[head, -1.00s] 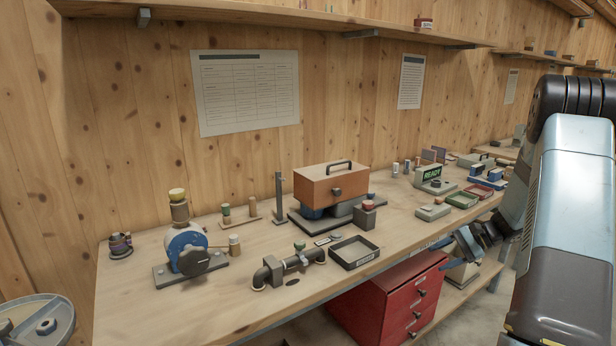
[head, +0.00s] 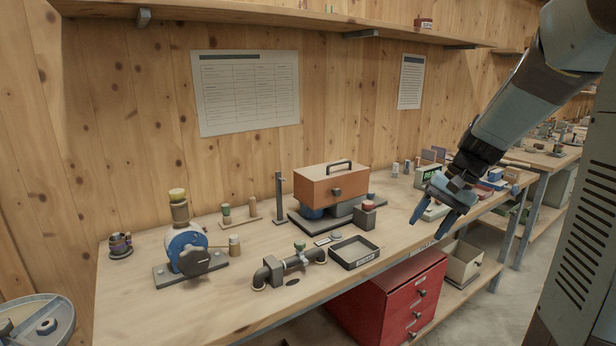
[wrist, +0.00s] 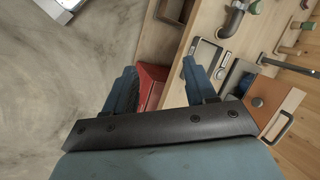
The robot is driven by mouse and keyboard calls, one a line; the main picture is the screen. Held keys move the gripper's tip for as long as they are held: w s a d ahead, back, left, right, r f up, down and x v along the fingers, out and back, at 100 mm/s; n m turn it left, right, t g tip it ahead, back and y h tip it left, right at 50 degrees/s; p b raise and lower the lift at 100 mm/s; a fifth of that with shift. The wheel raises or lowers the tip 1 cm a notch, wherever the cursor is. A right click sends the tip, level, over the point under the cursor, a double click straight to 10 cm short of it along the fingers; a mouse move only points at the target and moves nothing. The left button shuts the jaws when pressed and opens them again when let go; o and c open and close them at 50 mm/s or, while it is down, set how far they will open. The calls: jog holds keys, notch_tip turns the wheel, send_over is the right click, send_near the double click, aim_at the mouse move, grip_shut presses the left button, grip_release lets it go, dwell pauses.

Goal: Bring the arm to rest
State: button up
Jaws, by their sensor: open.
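My gripper (head: 437,212) hangs from my arm at the right of the head view, above the front edge of the wooden workbench (head: 130,312). Its two blue fingers are spread apart and point down and left, with nothing between them. In the wrist view my gripper (wrist: 158,82) also shows open and empty. The red drawer cabinet (wrist: 152,83) and the bench edge lie beyond the fingers there. In the head view the gripper partly covers small items at the right of the bench.
An orange toolbox (head: 331,185), a black-rimmed tray (head: 354,252), a pipe piece (head: 290,262) and a blue round device (head: 187,248) stand on the bench. The red drawer cabinet (head: 400,300) is below it. A shelf (head: 270,27) runs above. Bare floor lies at the right.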

jog(key=s+a+r+n+t+h, duration=0.2)
jog(key=s+r, duration=0.1)
jog(key=s, duration=0.6)
jog(key=s+a+r+n+t+h, duration=0.1)
jog(key=s+r+n+t+h, duration=0.1)
jog(key=s, duration=0.7)
jog(key=shift+s+a+r+n+t+h, duration=0.25)
jog(key=shift+a+r+n+t+h, duration=0.2)
jog(key=shift+r, duration=0.85)
